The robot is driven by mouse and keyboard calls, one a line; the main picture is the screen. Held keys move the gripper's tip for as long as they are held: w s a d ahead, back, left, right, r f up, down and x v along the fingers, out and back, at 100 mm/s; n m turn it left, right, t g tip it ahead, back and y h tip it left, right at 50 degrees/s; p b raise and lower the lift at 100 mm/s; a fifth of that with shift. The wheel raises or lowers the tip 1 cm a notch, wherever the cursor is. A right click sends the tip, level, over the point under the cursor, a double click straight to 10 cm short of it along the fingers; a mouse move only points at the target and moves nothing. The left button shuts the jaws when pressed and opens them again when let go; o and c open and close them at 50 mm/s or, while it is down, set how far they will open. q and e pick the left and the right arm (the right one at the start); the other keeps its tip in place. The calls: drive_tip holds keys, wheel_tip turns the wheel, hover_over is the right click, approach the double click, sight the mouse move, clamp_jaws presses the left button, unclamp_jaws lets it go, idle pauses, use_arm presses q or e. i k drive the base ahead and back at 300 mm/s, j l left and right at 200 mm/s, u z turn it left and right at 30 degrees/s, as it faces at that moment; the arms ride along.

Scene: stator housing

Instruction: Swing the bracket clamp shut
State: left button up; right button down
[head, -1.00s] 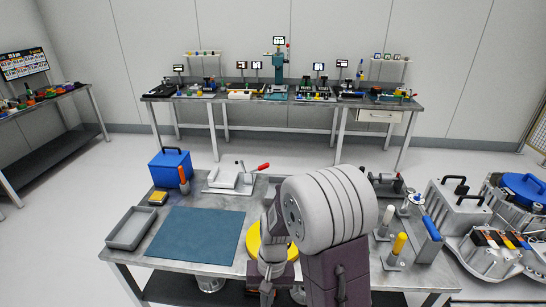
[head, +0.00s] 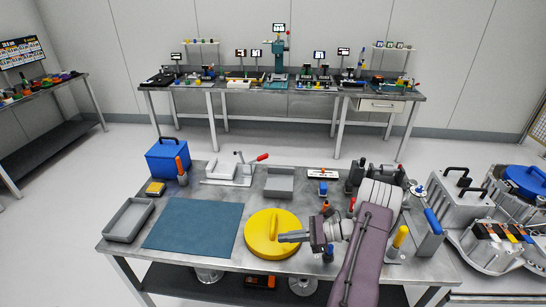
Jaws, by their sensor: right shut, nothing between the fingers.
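A pale grey fixture (head: 229,172) stands at the back left of the near table, with a lever with a red handle (head: 262,157) slanting up to the right. It looks like a clamp, but I cannot tell for sure that it is the bracket clamp or how far it is closed. A dark fixture (head: 357,172) stands at the back right, partly hidden by my right arm. My right gripper (head: 282,237) is shut and empty, its fingers pointing left over the yellow round lid (head: 259,247) near its raised handle. I cannot tell whether it touches the lid. My left gripper is out of view.
A blue mat (head: 195,225), a grey tray (head: 129,220) and a blue box (head: 168,160) are on the left. A grey bin (head: 279,183) stands behind the lid. A yellow-handled tool (head: 400,237) and a blue-handled block (head: 431,232) stand on the right. Large grey housings (head: 500,235) lie beyond.

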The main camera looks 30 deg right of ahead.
sight(263, 157)
drive_tip(key=i+l, duration=1)
drive_tip(key=l, duration=0.25)
drive_tip(key=i+j+u, duration=0.1)
drive_tip(key=i+j, duration=0.15)
drive_tip(key=j, duration=0.1)
